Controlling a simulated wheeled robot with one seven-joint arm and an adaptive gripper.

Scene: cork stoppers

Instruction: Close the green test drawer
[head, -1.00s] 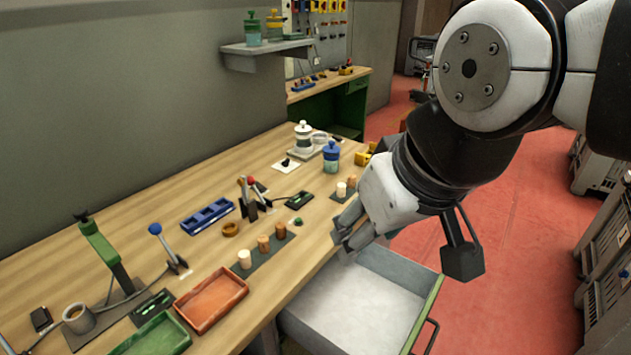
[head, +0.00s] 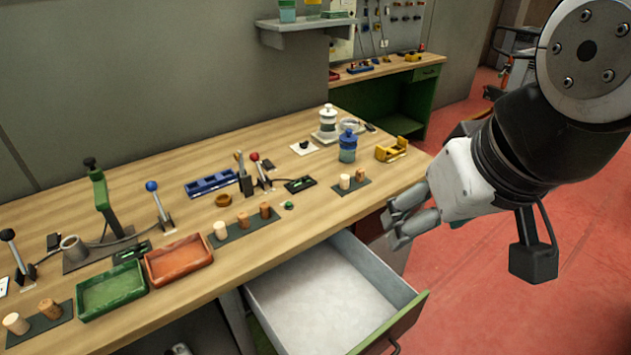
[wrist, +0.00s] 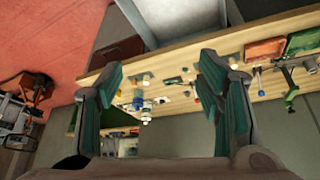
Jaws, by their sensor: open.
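The test drawer (head: 318,290) is pulled out from under the workbench, with a green front (head: 393,327), a dark handle (head: 394,346) at the lower edge of the head view, and a pale, empty inside. My gripper (head: 397,224) is above and behind the drawer's right side, near the bench's front edge, touching nothing that I can see. In the wrist view my gripper (wrist: 160,95) shows two teal-padded fingers wide apart with nothing between them. Part of the pale drawer (wrist: 180,18) shows at the top of that view.
The wooden bench top (head: 300,215) holds a green tray (head: 110,290), an orange tray (head: 179,260), several corks on dark strips, a blue tray (head: 211,184), levers, a blue-lidded jar (head: 347,147) and a yellow holder (head: 391,149). Red floor (head: 480,290) lies free to the right of the drawer.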

